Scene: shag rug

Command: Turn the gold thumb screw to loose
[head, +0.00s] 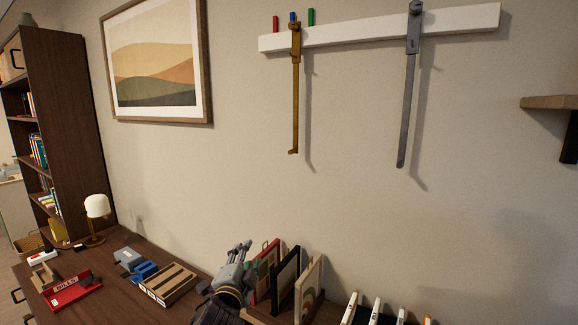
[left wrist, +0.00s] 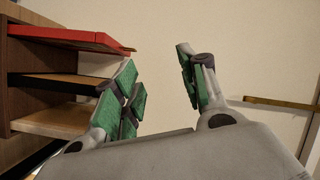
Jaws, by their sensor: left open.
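A gold caliper-like tool (head: 295,95) hangs on the wall from a white rail (head: 380,28). Its sliding head (head: 295,40) is near the top; the gold thumb screw is too small to make out. A similar grey tool (head: 409,100) hangs to its right. My left gripper (head: 240,249) is low in the head view, well below the gold tool, fingers pointing up. In the left wrist view its green-padded fingers (left wrist: 155,65) are apart, with nothing between them. A gold bar (left wrist: 280,103) shows at that view's right, apart from the fingers. My right gripper is not in view.
Upright framed panels (head: 287,278) stand close beside my left gripper. A wooden tray (head: 169,284), red tray (head: 73,291) and lamp (head: 97,207) are on the desk at left. A shelf (head: 550,102) juts out at right. The wall between gripper and gold tool is clear.

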